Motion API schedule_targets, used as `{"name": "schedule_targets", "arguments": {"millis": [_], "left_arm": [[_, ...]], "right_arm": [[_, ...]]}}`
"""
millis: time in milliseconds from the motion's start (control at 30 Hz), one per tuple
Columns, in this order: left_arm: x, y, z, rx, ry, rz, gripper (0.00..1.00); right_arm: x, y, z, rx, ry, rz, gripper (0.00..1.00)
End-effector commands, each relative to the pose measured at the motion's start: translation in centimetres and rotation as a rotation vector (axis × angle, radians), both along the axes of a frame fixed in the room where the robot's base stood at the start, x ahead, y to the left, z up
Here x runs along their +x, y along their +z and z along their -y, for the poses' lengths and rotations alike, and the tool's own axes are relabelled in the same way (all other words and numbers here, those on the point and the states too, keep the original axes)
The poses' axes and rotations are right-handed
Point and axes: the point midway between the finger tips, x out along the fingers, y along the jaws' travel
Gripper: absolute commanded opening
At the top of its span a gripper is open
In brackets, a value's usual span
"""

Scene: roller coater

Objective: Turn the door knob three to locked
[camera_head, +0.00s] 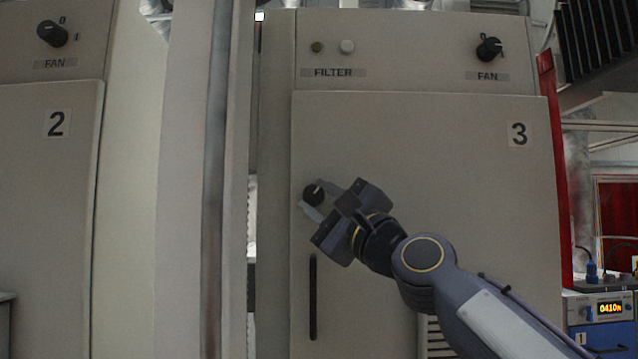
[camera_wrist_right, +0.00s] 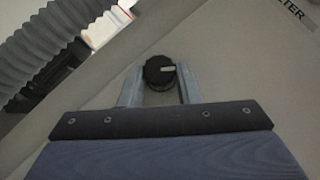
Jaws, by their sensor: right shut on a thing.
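Door 3 (camera_head: 450,200) is a beige cabinet door with a "3" label at its upper right. Its black round door knob (camera_head: 313,194) sits near the door's left edge, above a black vertical handle (camera_head: 313,297). My right gripper (camera_head: 316,200) reaches in from the lower right and is shut on the knob. In the right wrist view the knob (camera_wrist_right: 159,72) sits between the two grey fingers, with a pale pointer mark toward the right. Lock markings around the knob cannot be made out. My left gripper is not in view.
Above door 3 are a fan knob (camera_head: 489,49) and two filter buttons (camera_head: 332,47). Cabinet 2 (camera_head: 50,200) stands at the left, past a vertical post (camera_head: 215,180). A red panel (camera_head: 553,150) and a device with a lit display (camera_head: 608,308) are at the right.

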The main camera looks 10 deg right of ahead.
Motion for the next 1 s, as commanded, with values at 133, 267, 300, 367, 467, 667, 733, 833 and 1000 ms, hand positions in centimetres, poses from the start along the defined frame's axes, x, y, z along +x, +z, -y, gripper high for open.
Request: {"name": "schedule_targets", "arguments": {"millis": [133,267,300,367,467,667,733,833,1000], "left_arm": [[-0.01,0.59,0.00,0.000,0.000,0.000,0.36],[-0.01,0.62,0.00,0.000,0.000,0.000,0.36],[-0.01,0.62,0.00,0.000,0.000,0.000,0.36],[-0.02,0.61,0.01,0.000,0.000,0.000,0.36],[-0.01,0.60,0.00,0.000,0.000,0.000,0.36],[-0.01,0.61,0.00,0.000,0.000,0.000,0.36],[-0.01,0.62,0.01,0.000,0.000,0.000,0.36],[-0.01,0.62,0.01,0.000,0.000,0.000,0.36],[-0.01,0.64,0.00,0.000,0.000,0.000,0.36]], "right_arm": [[-0.22,0.58,0.07,-0.134,0.003,-0.019,0.07],[-0.17,0.71,0.18,-0.254,0.000,-0.044,0.07],[-0.17,0.77,0.21,-0.290,-0.001,-0.051,0.07],[-0.14,0.77,0.17,-0.344,0.000,-0.062,0.07],[-0.11,0.81,0.17,-0.411,0.001,-0.077,0.07],[-0.04,0.97,0.14,-0.512,0.000,-0.097,0.07],[-0.02,1.08,0.09,-0.541,0.001,-0.101,0.07],[0.00,1.20,0.03,-0.577,0.001,-0.107,0.07],[-0.06,1.23,0.08,-0.620,0.000,-0.115,0.07]]}}
